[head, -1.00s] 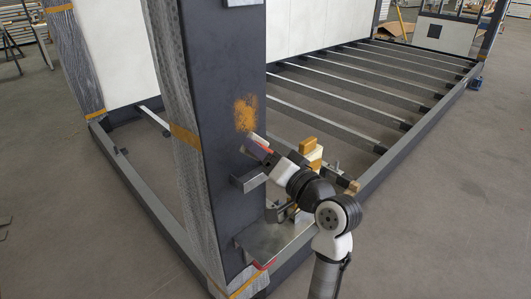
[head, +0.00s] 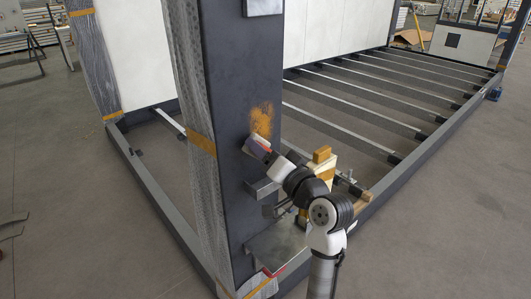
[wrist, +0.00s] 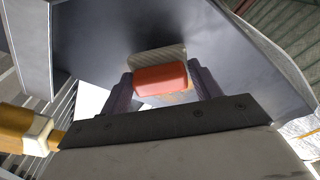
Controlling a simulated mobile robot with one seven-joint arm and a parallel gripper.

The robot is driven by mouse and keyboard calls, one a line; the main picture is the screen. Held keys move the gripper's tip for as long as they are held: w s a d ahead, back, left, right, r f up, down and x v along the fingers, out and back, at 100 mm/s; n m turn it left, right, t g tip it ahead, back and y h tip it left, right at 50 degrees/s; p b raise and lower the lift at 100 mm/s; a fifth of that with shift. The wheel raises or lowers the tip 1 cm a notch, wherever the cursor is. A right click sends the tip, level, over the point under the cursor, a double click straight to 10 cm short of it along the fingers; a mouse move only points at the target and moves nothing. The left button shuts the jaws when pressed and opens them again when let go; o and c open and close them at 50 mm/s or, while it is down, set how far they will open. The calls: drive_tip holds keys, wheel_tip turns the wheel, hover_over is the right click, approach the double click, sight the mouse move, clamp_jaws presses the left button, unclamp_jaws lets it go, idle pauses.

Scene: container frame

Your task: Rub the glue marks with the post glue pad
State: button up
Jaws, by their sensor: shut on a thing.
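The dark post (head: 238,70) stands upright in the head view, with an orange patch of glue marks (head: 261,119) on its face. My gripper (head: 256,147) is at the post just below the patch. In the wrist view my gripper (wrist: 160,88) is shut on the glue pad, a red block (wrist: 161,78) with a grey ridged face (wrist: 158,57), held between the two fingers. A little orange shows below the block. I cannot tell whether the pad touches the post.
A bracket (head: 262,188) sticks out from the post below my gripper. A metal shelf (head: 268,248) at the post's foot is beside several items, including a yellow block (head: 322,155). A yellow handle (wrist: 14,124) shows at left in the wrist view. Floor beams (head: 350,118) lie behind.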

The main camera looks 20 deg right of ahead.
drive_tip(key=shift+x, duration=1)
drive_tip(key=shift+f, duration=0.1)
